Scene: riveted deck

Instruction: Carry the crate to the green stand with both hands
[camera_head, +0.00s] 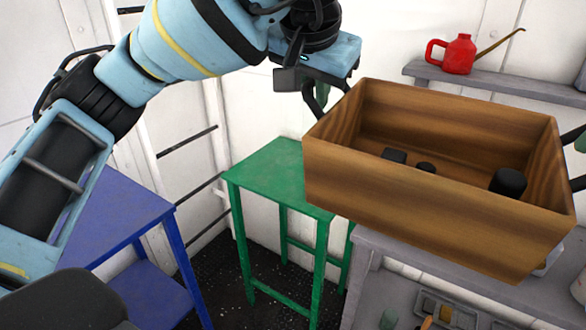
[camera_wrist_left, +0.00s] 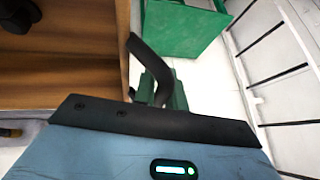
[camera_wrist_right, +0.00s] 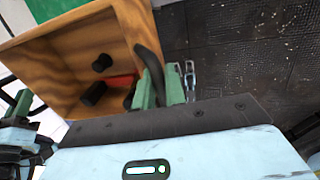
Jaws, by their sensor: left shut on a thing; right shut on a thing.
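The open wooden crate (camera_head: 430,195) is held up in front of the grey workbench and overlaps the right part of the green stand (camera_head: 268,174) in the head view. Dark cylinders (camera_head: 508,183) lie inside it; the right wrist view also shows a red thing (camera_wrist_right: 122,80) in it. My left gripper (camera_head: 320,98) is shut on the crate's left wall; the crate (camera_wrist_left: 70,75) and the green stand (camera_wrist_left: 185,28) also show in the left wrist view. My right gripper (camera_wrist_right: 152,88) is shut on the opposite wall, mostly out of the head view.
A blue stand (camera_head: 118,208) is at the left, apart from the green one. The grey workbench (camera_head: 400,262) is beneath the crate in the picture. A red oil can (camera_head: 458,54) stands on a wall shelf (camera_head: 500,84). The green stand's visible top is bare.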

